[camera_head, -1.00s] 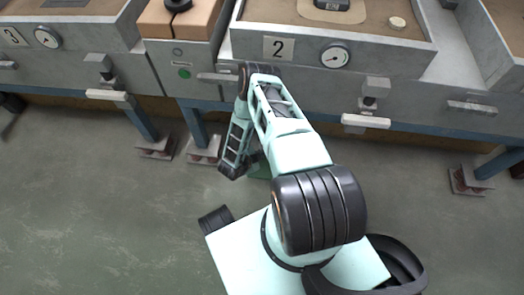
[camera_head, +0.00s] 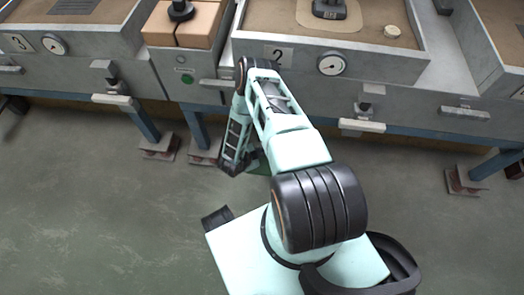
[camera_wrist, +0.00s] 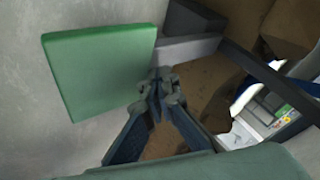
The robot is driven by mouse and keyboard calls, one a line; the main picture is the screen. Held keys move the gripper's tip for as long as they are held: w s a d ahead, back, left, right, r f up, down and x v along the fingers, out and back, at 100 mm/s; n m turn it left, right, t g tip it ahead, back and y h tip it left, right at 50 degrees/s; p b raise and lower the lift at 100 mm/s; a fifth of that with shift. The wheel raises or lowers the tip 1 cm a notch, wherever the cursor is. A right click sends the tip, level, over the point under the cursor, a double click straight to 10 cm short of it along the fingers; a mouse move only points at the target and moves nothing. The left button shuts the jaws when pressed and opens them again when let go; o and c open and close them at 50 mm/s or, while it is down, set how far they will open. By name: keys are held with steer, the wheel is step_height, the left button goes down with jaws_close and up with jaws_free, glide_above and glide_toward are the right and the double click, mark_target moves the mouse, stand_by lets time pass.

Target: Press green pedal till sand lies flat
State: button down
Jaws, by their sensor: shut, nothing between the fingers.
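The green pedal (camera_wrist: 100,70) is a square plate at the upper left of the wrist view. In the head view only a small dark green part (camera_head: 262,166) shows behind my arm. My gripper (camera_wrist: 158,88) is shut and empty, its tips just right of the pedal's edge in the picture. I cannot tell whether they touch it. In the head view my arm hides the gripper. Brown sand (camera_head: 272,20) lies in the grey box marked 2 (camera_head: 300,56), with a paler patch around a dark block (camera_head: 329,10).
The row of grey boxes stands on a blue frame (camera_head: 145,122) with rusty feet (camera_head: 160,147). A white-handled lever (camera_head: 362,125) and a gauge (camera_head: 331,63) are on the front of box 2. A green button (camera_head: 187,79) is to the left. Open floor (camera_head: 100,220) lies at lower left.

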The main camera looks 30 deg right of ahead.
steer(key=shift+r+p, duration=0.4)
steer(key=shift+r, duration=0.35)
step_height(320, 180, up, 5)
steer(key=p, duration=0.4)
steer(key=shift+w+d, duration=0.15)
stand_by(1.5)
